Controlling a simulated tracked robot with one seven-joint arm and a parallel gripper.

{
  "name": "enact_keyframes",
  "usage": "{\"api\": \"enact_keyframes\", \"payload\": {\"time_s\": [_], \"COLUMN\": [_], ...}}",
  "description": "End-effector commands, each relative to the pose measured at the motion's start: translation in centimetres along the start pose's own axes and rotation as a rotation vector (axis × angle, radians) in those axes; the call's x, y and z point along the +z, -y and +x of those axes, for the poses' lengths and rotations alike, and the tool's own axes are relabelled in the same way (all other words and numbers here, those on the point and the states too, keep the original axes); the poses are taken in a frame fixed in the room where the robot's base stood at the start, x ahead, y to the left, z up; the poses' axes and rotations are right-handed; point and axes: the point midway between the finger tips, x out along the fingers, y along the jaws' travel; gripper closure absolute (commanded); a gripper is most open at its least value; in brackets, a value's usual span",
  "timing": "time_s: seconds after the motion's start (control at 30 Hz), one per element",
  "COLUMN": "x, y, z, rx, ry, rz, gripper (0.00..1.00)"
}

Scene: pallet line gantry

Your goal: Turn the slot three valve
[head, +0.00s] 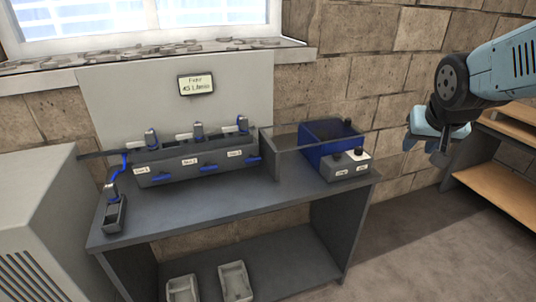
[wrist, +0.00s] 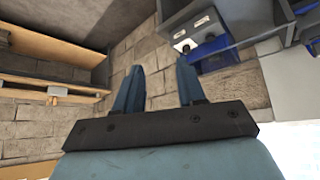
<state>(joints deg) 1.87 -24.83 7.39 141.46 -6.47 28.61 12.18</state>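A long grey manifold box with labelled slots (head: 188,165) stands on the grey workbench (head: 230,197) in the head view. The slot three valve (head: 254,158) is a blue handle at the right end of its front, beside the rightmost label (head: 235,153). Two similar blue handles sit to its left, by the other labels. My gripper (head: 432,142) is at the right of the head view, well to the right of the manifold and apart from it. In the wrist view my gripper (wrist: 160,80) has its two fingers apart with nothing between them. The valve is not clearly visible in the wrist view.
A blue bin (head: 329,142) and a white-and-grey button box (head: 345,167) stand on the bench's right end, between my gripper and the manifold. A small display (head: 197,85) hangs on the back panel. Wooden shelves (head: 505,177) stand far right. Bench middle front is clear.

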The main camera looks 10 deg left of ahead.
Motion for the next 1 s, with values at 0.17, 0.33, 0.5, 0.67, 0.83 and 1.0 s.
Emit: {"api": "enact_keyframes", "payload": {"time_s": [0.17, 0.33, 0.5, 0.67, 0.83, 1.0], "x": [-2.5, -4.1, -4.9, -5.0, -4.1, -2.9], "y": [2.5, 5.5, 8.9, 12.4, 16.6, 20.6], "z": [5.3, 10.1, 14.8, 18.8, 22.5, 25.5], "rx": [-0.037, -0.104, -0.202, -0.311, -0.451, -0.605], "ry": [-0.044, -0.084, -0.116, -0.136, -0.139, -0.130], "rz": [0.000, 0.013, 0.039, 0.080, 0.140, 0.227], "gripper": [0.60, 0.60, 0.60, 0.60, 0.60, 0.60]}}
